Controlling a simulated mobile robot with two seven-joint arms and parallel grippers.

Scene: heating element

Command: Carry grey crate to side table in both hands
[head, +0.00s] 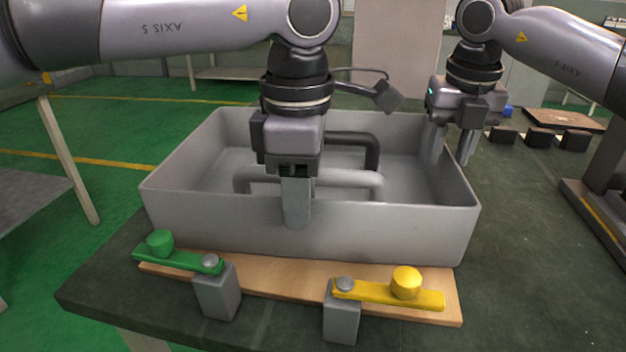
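The grey crate (310,228) stands upright on a dark green table (95,285), behind a wooden board. My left gripper (296,205) points down at the middle of the crate's near wall. One finger shows outside that wall; the other is hidden, so its opening cannot be told. My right gripper (450,150) is at the crate's right wall, its two fingers apart, one inside and one outside the rim. Inside the crate lie a grey bent tube (345,179) and a black bent tube (373,150). Which surface is the side table is unclear.
The wooden board (285,283) carries a green lever (178,260) and a yellow lever (400,292), with grey blocks at their ends. A grey table (30,195) stands at the left. A brown-topped surface (565,120) is at the back right. Green floor lies open behind.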

